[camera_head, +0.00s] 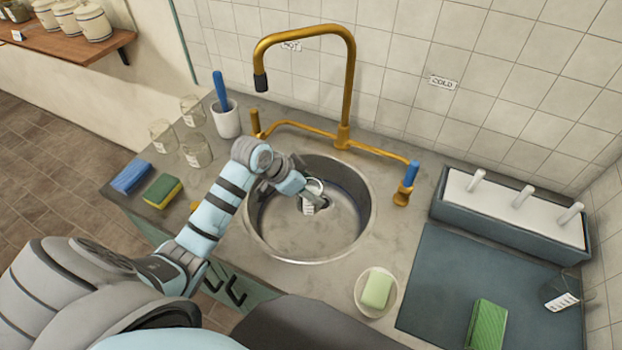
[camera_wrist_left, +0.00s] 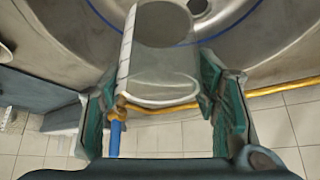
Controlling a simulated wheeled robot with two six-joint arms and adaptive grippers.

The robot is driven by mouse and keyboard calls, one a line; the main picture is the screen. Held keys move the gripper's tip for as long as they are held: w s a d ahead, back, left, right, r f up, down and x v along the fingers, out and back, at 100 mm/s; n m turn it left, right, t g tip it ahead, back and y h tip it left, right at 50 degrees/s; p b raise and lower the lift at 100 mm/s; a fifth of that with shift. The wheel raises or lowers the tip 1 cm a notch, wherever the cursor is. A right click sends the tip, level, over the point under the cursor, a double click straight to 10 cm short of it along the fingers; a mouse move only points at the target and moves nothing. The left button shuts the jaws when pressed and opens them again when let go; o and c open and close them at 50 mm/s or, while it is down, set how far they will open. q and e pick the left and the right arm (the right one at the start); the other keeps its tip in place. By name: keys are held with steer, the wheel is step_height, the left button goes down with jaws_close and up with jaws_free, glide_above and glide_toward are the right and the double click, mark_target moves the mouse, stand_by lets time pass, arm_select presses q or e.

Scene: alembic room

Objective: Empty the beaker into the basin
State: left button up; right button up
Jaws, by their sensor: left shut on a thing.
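My left gripper (camera_head: 303,188) is over the round metal basin (camera_head: 262,235), shut on a clear glass beaker (camera_head: 313,203) with white markings. In the left wrist view the beaker (camera_wrist_left: 165,65) sits between the two green-padded fingers (camera_wrist_left: 160,82), with the basin (camera_wrist_left: 255,25) and its blue ring beyond it. The beaker looks tilted over the basin. I cannot tell whether it holds any liquid. The drain shows partly behind the beaker. My right gripper is not in view.
A gold faucet (camera_head: 350,90) stands behind the basin, its spout turned left. Several glass beakers (camera_head: 197,150) and a white cup with a blue brush (camera_head: 227,122) stand at left. Sponges (camera_head: 162,190) and a soap dish (camera_head: 361,300) are near. Another beaker (camera_head: 562,292) is far right.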

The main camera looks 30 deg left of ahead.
arm_select(q)
steer(key=g+p, duration=0.2)
steer(key=p, duration=0.1)
steer(key=shift+d+r+n+h, duration=0.1)
steer(key=shift+r+n+h, duration=0.15)
steer(key=shift+n+h, duration=0.15)
steer(key=shift+f+g+h, duration=0.3)
steer(key=shift+f+g, duration=0.1)
steer(key=shift+f, duration=0.05)
steer(key=shift+s+r+g, duration=0.15)
steer(key=shift+r+g, duration=0.1)
steer(key=shift+g, duration=0.15)
steer(key=shift+n+g+h, duration=0.3)
steer(key=shift+h, duration=0.1)
steer(key=shift+s+d+r+g+h, duration=0.1)
steer(key=shift+s+d+g+h, duration=0.1)
steer(key=shift+g+h, duration=0.35)
